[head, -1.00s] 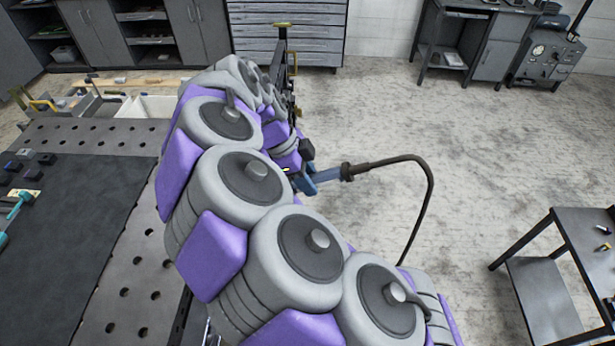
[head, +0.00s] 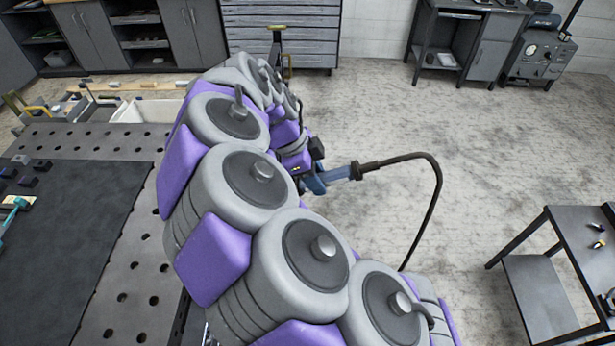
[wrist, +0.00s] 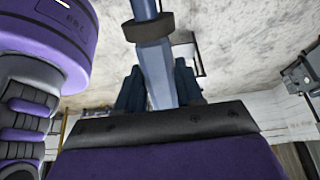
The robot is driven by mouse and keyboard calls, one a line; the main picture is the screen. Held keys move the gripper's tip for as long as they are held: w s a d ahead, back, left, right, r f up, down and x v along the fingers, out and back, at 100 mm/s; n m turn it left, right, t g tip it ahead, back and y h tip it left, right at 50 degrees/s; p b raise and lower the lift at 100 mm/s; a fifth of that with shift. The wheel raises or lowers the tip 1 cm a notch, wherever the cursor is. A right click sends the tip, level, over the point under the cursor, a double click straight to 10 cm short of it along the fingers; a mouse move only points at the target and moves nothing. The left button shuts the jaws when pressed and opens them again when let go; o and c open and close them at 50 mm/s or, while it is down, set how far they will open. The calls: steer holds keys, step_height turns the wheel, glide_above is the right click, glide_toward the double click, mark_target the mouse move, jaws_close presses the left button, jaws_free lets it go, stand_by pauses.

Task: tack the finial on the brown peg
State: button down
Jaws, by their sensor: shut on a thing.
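My gripper (head: 313,184) is beyond my arm in the head view, partly hidden by it. It is shut on a blue torch-like tool (head: 338,174) with a dark collar and a black cable trailing right. In the wrist view the blue tool (wrist: 153,58) passes between the two dark blue fingers of my gripper (wrist: 158,88). Its tip is not visible. I cannot make out the finial or the brown peg in either view. A dark upright with an olive top (head: 277,42) stands behind my arm; its lower part is hidden.
A perforated metal table with a dark mat (head: 60,230) is at the left, holding small dark blocks and a teal tool (head: 14,206). A white bin (head: 146,110) is behind it. A low dark table (head: 570,235) stands at the right. The floor between is open.

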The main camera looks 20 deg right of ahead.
mark_target(346, 168)
steer(key=shift+s+d+r+p, duration=0.35)
steer(key=shift+d+r, duration=0.15)
steer(key=shift+d, duration=0.5)
steer(key=shift+s+d+r+p, duration=0.3)
steer(key=shift+d+r, duration=0.2)
steer(key=shift+d, duration=0.5)
steer(key=shift+s+d+r+p, duration=0.35)
steer(key=shift+d+r, duration=0.15)
steer(key=shift+d, duration=0.5)
steer(key=w+a+f+n+t+y+b, duration=0.2)
steer(key=w+f+n, duration=0.4)
steer(key=f+n, duration=0.3)
steer(key=w+a+f+n+t+y+b, duration=0.3)
steer(key=w+f+n, duration=0.3)
steer(key=f+n, duration=0.3)
steer(key=a+n+t, duration=0.1)
steer(key=n, duration=0.2)
steer(key=shift+w+a+n+t+b, duration=0.3)
steer(key=shift+a+t, duration=0.05)
steer(key=shift+t, duration=0.05)
